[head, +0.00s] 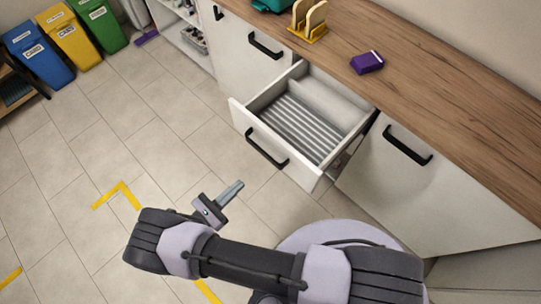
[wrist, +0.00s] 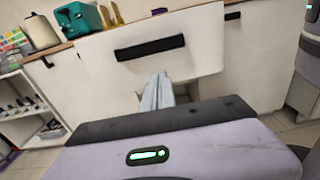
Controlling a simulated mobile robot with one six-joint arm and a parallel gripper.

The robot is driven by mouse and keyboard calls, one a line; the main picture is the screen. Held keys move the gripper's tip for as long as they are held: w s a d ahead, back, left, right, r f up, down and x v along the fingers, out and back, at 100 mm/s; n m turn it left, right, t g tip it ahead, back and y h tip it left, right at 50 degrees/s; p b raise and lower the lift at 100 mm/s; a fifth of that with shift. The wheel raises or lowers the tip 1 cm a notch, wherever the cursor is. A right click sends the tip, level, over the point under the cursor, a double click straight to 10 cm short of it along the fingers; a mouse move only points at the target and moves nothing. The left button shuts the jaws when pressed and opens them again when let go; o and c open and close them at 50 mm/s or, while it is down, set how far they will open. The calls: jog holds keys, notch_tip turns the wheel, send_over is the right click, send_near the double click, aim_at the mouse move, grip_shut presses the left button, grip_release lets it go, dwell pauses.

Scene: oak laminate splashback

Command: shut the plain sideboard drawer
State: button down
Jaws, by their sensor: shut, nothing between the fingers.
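The drawer (head: 275,146) is pulled well out of the white sideboard in the head view. It has a plain white front, a black bar handle (head: 266,147) and a ribbed grey inside that looks empty. In the wrist view the drawer front (wrist: 205,55) faces me, with its handle (wrist: 150,48) above my fingertips. My gripper (head: 236,187) is shut and empty, in front of and below the drawer front. The fingers (wrist: 157,88) point toward the front in the wrist view. A gap shows between them and the drawer in the head view.
Fixed cabinet fronts with black handles (head: 408,145) flank the drawer. On the wooden worktop (head: 440,110) are a purple box (head: 367,62), a yellow rack (head: 308,30) and a teal item (head: 272,5). Coloured bins (head: 75,38) stand far left. The tiled floor before the drawer is clear.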

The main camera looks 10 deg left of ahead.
aim_at(274, 153)
jog(key=b+x, duration=0.1)
jog(key=x, duration=1.3)
jog(key=shift+f, duration=0.1)
